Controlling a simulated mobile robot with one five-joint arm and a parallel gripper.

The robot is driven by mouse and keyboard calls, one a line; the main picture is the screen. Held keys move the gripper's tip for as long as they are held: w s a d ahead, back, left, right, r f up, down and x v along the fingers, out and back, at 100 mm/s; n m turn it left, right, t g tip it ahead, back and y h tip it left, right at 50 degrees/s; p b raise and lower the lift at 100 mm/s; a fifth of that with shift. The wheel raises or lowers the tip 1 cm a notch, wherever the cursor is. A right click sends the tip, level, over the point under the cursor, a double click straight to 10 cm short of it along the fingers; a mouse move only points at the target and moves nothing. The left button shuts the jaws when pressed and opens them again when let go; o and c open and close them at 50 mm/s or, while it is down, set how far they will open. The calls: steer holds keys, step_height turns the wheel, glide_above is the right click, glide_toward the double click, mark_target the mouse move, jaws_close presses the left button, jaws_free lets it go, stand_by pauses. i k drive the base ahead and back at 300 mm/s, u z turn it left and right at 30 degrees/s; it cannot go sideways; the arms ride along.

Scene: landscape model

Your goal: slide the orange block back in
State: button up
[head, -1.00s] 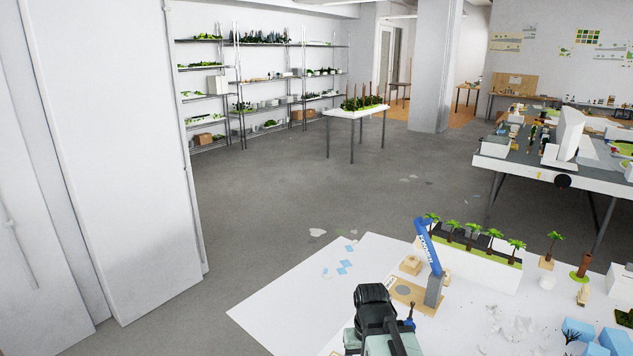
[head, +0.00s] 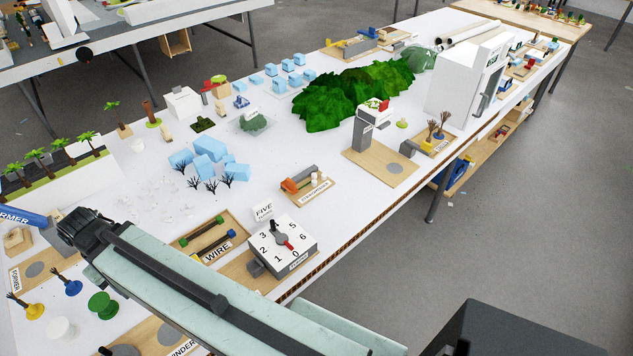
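The orange block (head: 290,186) is a small piece at the left end of a low wooden board (head: 303,199) near the middle of the white table. A grey bar lies beside it, and small pale pegs stand to its right. Whether the block sits in a slot is too small to tell. My arm reaches from the bottom right to the left, in front of the board. My gripper (head: 82,232) is at the arm's dark far end, well left of the block and apart from it. Its fingers cannot be made out.
A numbered dial box (head: 284,246) and a wire tray (head: 212,238) stand between my arm and the board. Light blue blocks (head: 208,150) and bare trees lie behind it. Green hills (head: 350,95) and a tall white tower (head: 468,85) stand farther right. The table's front edge is close.

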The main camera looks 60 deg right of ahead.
mark_target(290, 185)
steer(key=z, duration=2.15)
steer(key=i, duration=0.3)
steer(key=u, duration=0.45)
